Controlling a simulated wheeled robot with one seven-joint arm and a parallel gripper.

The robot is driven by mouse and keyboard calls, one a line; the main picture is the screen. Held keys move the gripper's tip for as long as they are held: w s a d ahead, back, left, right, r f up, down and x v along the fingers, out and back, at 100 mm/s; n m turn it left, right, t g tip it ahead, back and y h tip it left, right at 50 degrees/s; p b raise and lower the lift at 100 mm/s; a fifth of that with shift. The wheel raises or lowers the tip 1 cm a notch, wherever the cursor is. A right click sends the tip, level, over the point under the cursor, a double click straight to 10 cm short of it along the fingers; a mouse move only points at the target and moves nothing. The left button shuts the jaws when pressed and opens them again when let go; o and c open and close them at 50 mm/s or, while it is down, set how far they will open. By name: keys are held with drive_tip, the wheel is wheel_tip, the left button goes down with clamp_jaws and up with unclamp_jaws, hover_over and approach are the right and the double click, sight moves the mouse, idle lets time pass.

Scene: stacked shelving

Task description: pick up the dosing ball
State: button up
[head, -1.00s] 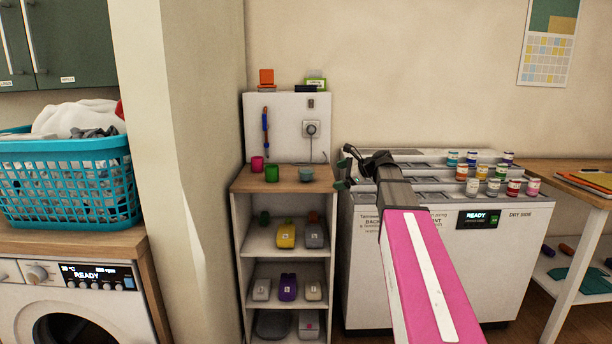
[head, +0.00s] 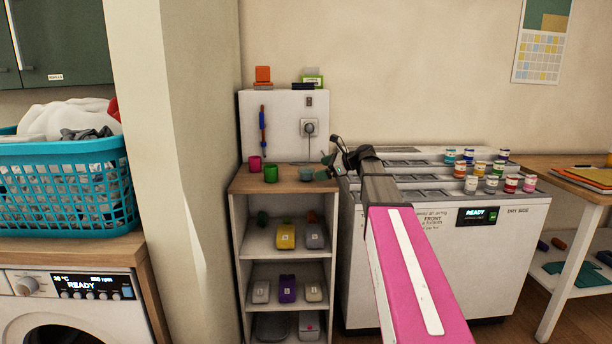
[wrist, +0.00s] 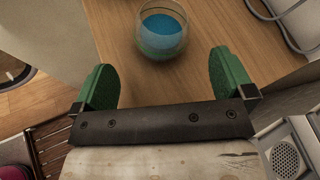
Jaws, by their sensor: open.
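The dosing ball looks like a round clear vessel with blue inside (wrist: 162,32). The ball is beyond the fingertips, roughly centred on the gap.
A green cup (head: 271,174) and a pink cup (head: 255,163) stand left of the ball. A back panel (head: 283,125) with a plugged cable rises behind. The white machine (head: 420,255) with several small jars is on the right. A wall pillar (head: 200,150) stands left.

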sight(312, 171)
drive_tip(key=shift+x, duration=2.75)
drive_tip(key=shift+c, duration=0.3)
drive_tip(key=c, duration=1)
